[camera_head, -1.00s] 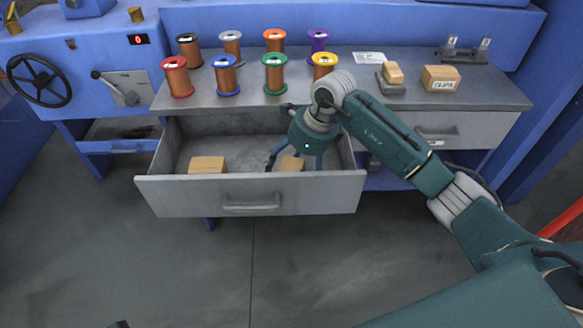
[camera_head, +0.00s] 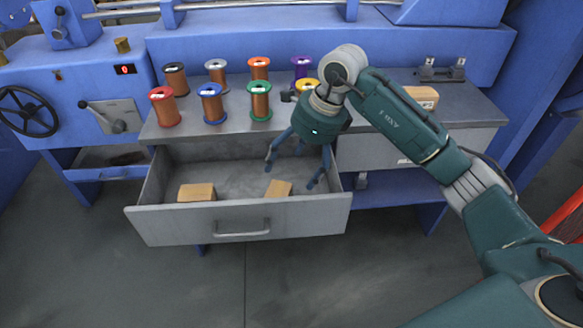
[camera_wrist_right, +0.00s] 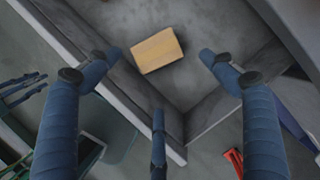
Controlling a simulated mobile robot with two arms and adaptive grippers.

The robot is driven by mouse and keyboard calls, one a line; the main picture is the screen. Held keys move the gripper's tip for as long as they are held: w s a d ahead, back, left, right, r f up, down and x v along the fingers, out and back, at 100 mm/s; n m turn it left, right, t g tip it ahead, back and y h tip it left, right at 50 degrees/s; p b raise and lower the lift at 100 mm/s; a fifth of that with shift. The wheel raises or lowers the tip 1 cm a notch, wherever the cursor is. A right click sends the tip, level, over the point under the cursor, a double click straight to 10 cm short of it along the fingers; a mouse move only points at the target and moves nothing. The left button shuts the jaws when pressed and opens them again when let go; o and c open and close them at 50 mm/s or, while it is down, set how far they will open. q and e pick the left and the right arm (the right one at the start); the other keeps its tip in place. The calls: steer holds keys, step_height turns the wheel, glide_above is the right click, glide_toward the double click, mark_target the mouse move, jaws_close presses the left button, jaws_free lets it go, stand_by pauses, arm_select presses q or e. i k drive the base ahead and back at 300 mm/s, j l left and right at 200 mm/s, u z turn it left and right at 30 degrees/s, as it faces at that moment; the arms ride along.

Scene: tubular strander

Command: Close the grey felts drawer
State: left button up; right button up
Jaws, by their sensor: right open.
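The grey drawer (camera_head: 300,222) is pulled out below the worktop, and it also shows in the wrist view (camera_wrist_right: 205,85). Two tan felt blocks lie inside it: one on the left (camera_head: 197,192) and one, turned at an angle, right of the middle (camera_head: 279,188). The right-hand block also shows in the wrist view (camera_wrist_right: 157,50). My right gripper (camera_head: 293,170) is open and empty, its fingers pointing down over the drawer's right part. My left gripper is outside the head view; blue fingers at the left edge of the wrist view (camera_wrist_right: 20,90) look like its own.
Several wire spools, such as the green one (camera_head: 260,100), stand on the worktop (camera_head: 190,130) above the drawer. A closed grey drawer (camera_head: 375,152) is to the right, partly behind my arm. A tan box (camera_head: 422,97) sits on the worktop. The floor in front is clear.

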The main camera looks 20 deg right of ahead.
mark_target(240, 213)
steer(key=k+l, duration=0.1)
steer(key=l, duration=0.7)
steer(key=k+l, duration=0.15)
steer(key=l, duration=0.25)
